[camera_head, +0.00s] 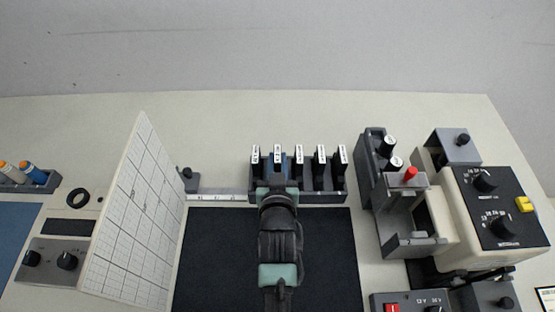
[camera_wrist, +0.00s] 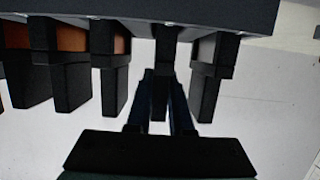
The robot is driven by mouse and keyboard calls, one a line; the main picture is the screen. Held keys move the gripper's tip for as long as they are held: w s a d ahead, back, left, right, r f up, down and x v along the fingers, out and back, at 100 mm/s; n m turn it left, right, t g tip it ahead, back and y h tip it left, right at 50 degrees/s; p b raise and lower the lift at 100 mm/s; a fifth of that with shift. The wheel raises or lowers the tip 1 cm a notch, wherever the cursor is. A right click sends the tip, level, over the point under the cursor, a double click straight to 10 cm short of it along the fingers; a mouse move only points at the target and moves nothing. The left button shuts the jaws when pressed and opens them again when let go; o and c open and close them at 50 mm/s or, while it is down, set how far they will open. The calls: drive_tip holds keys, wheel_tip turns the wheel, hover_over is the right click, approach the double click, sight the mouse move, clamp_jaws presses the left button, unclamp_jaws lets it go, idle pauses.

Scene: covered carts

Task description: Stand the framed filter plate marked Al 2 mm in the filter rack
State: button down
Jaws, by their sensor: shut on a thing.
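The filter rack (camera_head: 300,194) is a dark grey slotted holder behind the black mat. Several black-framed plates with white top labels stand in a row in it; the labels are too small to read surely. My gripper (camera_head: 278,164) reaches into this row, its dark blue fingers closed on the second plate from the left (camera_head: 277,150). In the wrist view the fingers flank the black handle of this held plate (camera_wrist: 160,90), in line with its neighbours. Its lower edge is hidden, so I cannot tell how it sits in its slot.
Neighbouring plates (camera_wrist: 212,85) stand close on both sides of my fingers. A white gridded panel (camera_head: 130,215) stands at left of the black mat (camera_head: 330,255). A grey holder (camera_head: 375,160) and a cream instrument with dials (camera_head: 450,215) stand at right. The mat is otherwise clear.

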drive_tip(key=c, duration=0.8)
unclamp_jaws()
drive_tip(key=shift+f, duration=0.1)
